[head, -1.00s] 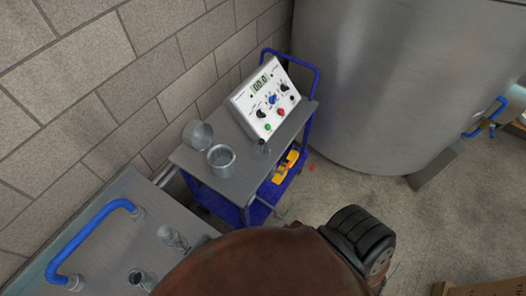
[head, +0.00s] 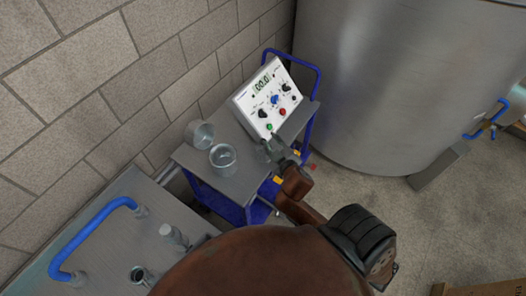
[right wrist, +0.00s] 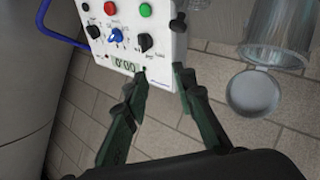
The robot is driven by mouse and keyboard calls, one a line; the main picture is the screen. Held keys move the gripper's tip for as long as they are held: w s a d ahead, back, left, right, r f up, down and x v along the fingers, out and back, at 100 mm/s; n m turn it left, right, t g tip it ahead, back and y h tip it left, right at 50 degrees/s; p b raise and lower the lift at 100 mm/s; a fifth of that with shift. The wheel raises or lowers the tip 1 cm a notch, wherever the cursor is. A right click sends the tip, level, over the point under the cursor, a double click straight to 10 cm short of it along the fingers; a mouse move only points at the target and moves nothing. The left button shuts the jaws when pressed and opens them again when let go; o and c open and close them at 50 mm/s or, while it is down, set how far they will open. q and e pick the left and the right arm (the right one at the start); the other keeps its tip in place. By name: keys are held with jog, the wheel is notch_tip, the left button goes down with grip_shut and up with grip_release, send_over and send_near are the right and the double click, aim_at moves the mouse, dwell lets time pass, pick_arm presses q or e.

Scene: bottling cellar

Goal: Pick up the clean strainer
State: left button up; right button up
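I cannot pick out the clean strainer for certain. In the head view a clear, open-topped cup (head: 222,158) stands on the cart's grey top, and a round grey vessel (head: 200,133) is behind it by the wall. In the right wrist view a clear, ribbed vessel (right wrist: 280,30) with a round grey disc (right wrist: 253,93) by its mouth is at upper right. A small clear object (right wrist: 197,5) is cut off at the top. My right gripper (head: 274,146) is over the cart's right edge; its fingers (right wrist: 160,76) are apart and empty. My left gripper is out of view.
A white control box (head: 268,97) stands at the back of the blue-framed cart (head: 240,180). A block wall is behind, a large steel tank (head: 400,80) at right. A metal table with a blue handle (head: 95,232) and fittings is at lower left.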

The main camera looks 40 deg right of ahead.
jog(key=w+a+r+n+t+y, duration=0.1)
jog(key=w+a+r+n+t, duration=0.2)
jog(key=r, duration=0.3)
jog(key=w+a+r+n+t+y, duration=0.2)
jog(key=w+r, duration=0.2)
jog(key=r, duration=0.2)
jog(key=w+a+r+n+t+y, duration=0.2)
jog(key=a+r+n+y, duration=0.4)
jog(key=a+n+y, duration=0.35)
jog(key=s+a+f+n+g+y, duration=0.1)
jog(key=a+f+n+g+y, duration=0.15)
jog(key=a+n, duration=0.25)
jog(key=a+f+n+g+y, duration=0.1)
jog(key=a+n+g+y, duration=0.1)
jog(key=a+n+g, duration=0.3)
jog(key=n+g+h, duration=0.5)
jog(key=g+h, duration=0.4)
jog(key=h, duration=0.4)
send_near(263, 148)
jog(key=w, duration=0.1)
jog(key=x, duration=0.7)
jog(key=shift+d, duration=0.25)
jog(key=shift+w+f, duration=0.1)
jog(key=shift+f, duration=0.3)
